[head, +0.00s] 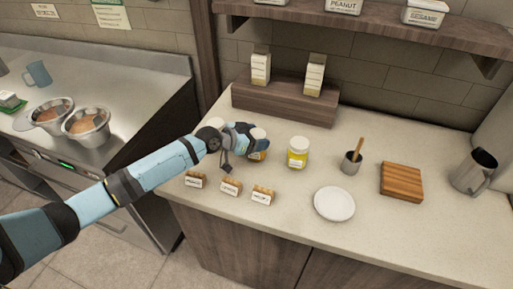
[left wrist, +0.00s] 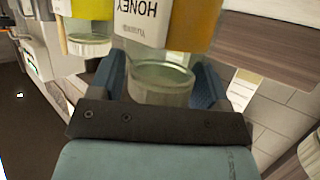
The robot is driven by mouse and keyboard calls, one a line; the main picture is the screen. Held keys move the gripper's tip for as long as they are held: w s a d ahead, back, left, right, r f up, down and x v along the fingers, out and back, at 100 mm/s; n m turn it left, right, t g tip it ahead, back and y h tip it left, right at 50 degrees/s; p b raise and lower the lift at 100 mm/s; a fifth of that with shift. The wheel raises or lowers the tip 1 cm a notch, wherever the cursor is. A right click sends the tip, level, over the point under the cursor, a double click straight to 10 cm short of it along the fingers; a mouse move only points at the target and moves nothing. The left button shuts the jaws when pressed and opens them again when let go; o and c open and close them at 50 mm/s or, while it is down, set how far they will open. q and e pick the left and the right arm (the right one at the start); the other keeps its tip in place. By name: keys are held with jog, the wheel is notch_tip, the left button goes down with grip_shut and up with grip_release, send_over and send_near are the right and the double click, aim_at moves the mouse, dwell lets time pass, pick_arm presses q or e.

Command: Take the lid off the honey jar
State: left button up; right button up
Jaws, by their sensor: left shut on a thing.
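The honey jar (head: 257,156) stands on the counter, mostly hidden behind my left gripper in the head view. In the left wrist view the honey jar (left wrist: 190,25) appears upside down, with amber contents and a white HONEY label. Its pale lid (left wrist: 160,85) is between the fingers of my left gripper (left wrist: 165,88), which is shut on it. The lid's pale top also shows in the head view (head: 258,132), by my left gripper (head: 248,138). I cannot tell whether the lid still touches the jar. My right gripper is out of view.
A yellow jar (head: 298,152) stands close to the right of the honey jar. Small labelled blocks (head: 229,188) are in front, with a white plate (head: 334,204) to their right. A cup with a wooden stick (head: 351,163) and a wooden board (head: 401,182) stand further right.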

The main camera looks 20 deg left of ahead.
pick_arm(q)
jog(key=shift+r, duration=0.1)
jog(key=shift+r, duration=0.25)
jog(key=shift+c, duration=0.6)
notch_tip(320, 180, up, 19)
jog(key=shift+r+b, duration=0.1)
jog(key=shift+b, duration=0.3)
jog(key=shift+c, duration=0.5)
jog(key=s+d+f+n+t+y+p, duration=0.1)
jog(key=s+d+f+n+y+p, duration=0.2)
jog(key=s, duration=0.5)
jog(key=s+a+f+n+t+y+p, duration=0.2)
jog(key=s+a+f+n+y+p, duration=0.1)
jog(key=s+a, duration=0.5)
jog(key=s+f+n+y, duration=0.1)
jog(key=s+n+y, duration=0.1)
jog(key=s+y, duration=0.1)
jog(key=shift+s+f+p, duration=0.15)
jog(key=shift+f+p, duration=0.15)
jog(key=shift+f, duration=0.1)
